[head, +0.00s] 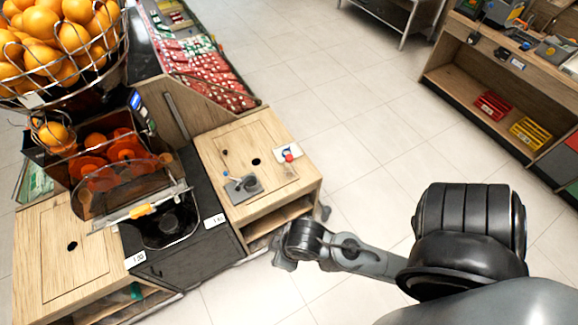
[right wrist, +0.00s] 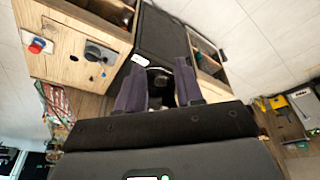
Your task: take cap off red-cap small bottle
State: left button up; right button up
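The small bottle with a red cap (head: 289,157) stands at the right end of the light wooden counter, by a white and blue card. In the right wrist view the red cap (right wrist: 36,46) shows at the upper left, with blue and white around it. My right gripper (right wrist: 159,80) is open and empty, its two dark fingers apart. In the head view my right arm reaches in from the right, its hand beside the counter's front, below and apart from the bottle. My left gripper is not in view.
A grey stand (head: 243,187) and a dark hole lie on the same wooden counter (head: 222,150). The juicer (head: 165,215) with a wire basket of oranges (head: 55,45) is to its left. Open tiled floor (head: 350,140) lies to the right, with shelves (head: 490,85) beyond.

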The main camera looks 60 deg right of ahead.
jog(key=o, duration=0.9)
